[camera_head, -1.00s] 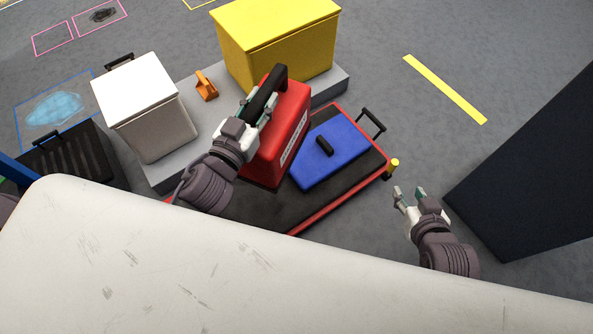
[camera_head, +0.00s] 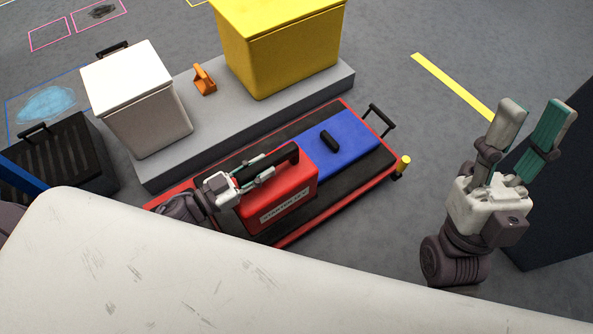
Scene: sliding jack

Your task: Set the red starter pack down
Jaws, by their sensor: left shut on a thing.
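The red starter pack (camera_head: 290,196) is a red box with a black top handle and a white label on its side. It is over the black, red-edged flat cart (camera_head: 347,178), just left of the blue case. Whether its base touches the cart cannot be told. My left gripper (camera_head: 262,172) is shut on its black handle. My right gripper (camera_head: 530,130) is raised at the right, fingers apart and empty.
A blue case (camera_head: 350,145) lies on the cart's right part. A grey platform (camera_head: 210,125) behind holds a white cooler (camera_head: 140,105), an orange item (camera_head: 204,80) and a yellow bin (camera_head: 285,50). A dark block (camera_head: 560,215) stands at right.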

